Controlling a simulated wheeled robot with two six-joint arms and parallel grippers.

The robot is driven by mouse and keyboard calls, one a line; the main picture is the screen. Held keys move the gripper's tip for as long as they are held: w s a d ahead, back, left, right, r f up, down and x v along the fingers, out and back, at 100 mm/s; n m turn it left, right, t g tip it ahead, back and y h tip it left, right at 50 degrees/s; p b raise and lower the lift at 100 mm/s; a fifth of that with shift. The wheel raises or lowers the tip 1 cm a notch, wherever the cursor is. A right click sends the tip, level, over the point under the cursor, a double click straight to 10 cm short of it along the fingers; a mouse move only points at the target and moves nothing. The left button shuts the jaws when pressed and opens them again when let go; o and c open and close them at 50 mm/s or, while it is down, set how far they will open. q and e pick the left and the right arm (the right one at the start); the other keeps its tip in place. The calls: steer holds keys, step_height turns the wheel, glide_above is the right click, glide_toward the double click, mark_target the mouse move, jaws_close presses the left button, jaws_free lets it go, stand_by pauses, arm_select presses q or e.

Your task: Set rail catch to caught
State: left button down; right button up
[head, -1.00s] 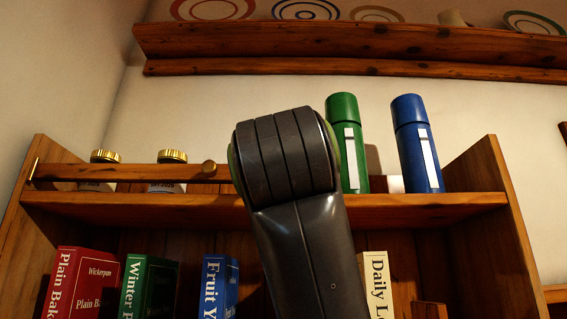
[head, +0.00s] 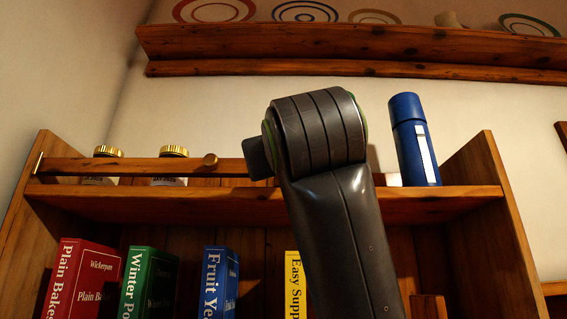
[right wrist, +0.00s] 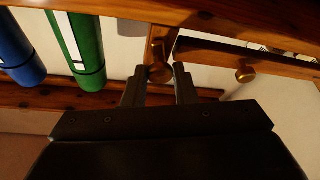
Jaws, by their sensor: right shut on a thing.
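The wooden rail (head: 120,167) runs along the front of the upper shelf in the head view, with a brass knob (head: 210,160) on it. The rail (right wrist: 215,51) and its knob (right wrist: 245,70) also show in the right wrist view. Beside the rail's end is a short wooden piece (right wrist: 160,38) with a second brass knob (right wrist: 159,73), apparently the catch. My right gripper (right wrist: 160,78) is shut on this second knob, one finger on each side. In the head view my right arm hides the catch and the fingertips. My left gripper is not in view.
A blue flask (head: 414,140) stands right of my arm; a green flask (right wrist: 82,45) stands near the catch in the wrist view. Two gold-lidded jars (head: 173,152) are behind the rail. A plate ledge (head: 350,42) is above.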

steer(key=shift+d+r+n+g+y+b, duration=0.15)
steer(key=shift+n+g+y, duration=0.65)
steer(key=shift+n, duration=2.1)
steer(key=shift+d+r+n+g+y+b, duration=0.1)
steer(key=shift+n+g+y, duration=0.7)
steer(key=shift+n, duration=2.1)
steer(key=shift+d+r+n+g+y+b, duration=0.15)
steer(key=shift+n+g+y, duration=0.25)
steer(key=shift+n+g, duration=1.65)
steer(key=shift+a+n+t, duration=0.1)
steer(key=shift+n+t, duration=0.75)
steer(key=shift+n, duration=0.1)
steer(key=o, duration=1)
steer(key=shift+w, duration=0.25)
steer(key=shift+s, duration=0.1)
